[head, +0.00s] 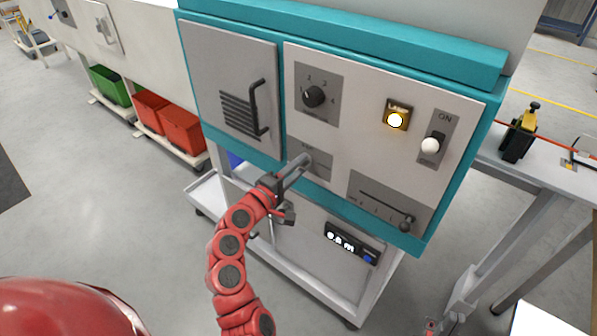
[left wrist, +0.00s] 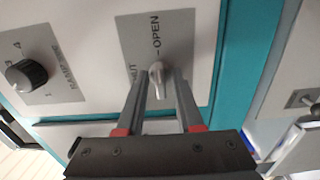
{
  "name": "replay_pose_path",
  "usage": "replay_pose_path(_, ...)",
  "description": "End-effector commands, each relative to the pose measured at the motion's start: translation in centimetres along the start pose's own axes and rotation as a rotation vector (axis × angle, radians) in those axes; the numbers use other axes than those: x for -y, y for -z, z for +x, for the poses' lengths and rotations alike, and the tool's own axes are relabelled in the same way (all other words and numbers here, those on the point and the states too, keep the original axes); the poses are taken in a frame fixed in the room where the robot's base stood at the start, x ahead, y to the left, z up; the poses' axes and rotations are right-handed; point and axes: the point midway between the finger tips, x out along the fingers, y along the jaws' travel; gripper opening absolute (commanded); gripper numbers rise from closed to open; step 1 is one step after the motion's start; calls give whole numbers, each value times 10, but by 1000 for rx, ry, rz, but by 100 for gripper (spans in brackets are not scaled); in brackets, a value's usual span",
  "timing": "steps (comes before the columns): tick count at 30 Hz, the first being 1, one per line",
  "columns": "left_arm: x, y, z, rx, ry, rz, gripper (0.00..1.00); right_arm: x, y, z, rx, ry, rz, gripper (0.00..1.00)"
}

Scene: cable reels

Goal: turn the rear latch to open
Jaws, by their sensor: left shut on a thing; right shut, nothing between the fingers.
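The latch (left wrist: 157,74) is a small silver handle on a grey label plate with OPEN and a partly hidden SHUT on it, in the left wrist view. In the head view its plate (head: 322,167) is low on the cabinet's front. My left gripper (head: 304,160) reaches the plate, its two grey fingers shut on the latch, one on each side. The fingers mostly hide the latch in the head view, and its exact angle is hard to tell. My right gripper (head: 458,309) is low at the bottom right, shut and empty, away from the cabinet.
The teal and grey cabinet also carries a numbered dial (head: 314,96), a door with a black handle (head: 260,108), a lit amber lamp (head: 395,118), an ON switch (head: 431,146) and a slider (head: 404,221). A side table (head: 550,166) stands at right.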

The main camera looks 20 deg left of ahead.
Motion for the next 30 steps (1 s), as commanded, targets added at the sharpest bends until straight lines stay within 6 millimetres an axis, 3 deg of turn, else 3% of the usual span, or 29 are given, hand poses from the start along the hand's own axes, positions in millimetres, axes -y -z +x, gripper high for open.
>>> replay_pose_path(14,1,0,0,1,2,15,0,0,0,-2,0,0,0,0)
replay_pose_path(15,1,0,0,1,2,15,37,0,0,-2,0,0,0,0)
replay_pose_path(16,1,0,0,1,2,14,43,0,0,-2,0,0,0,0)
replay_pose_path(25,1,0,-1,0,1,14,45,0,0,-3,0,0,0,0)
replay_pose_path(30,3,0,-18,0,1,11,45,0,-1,-7,0,0,0,0)
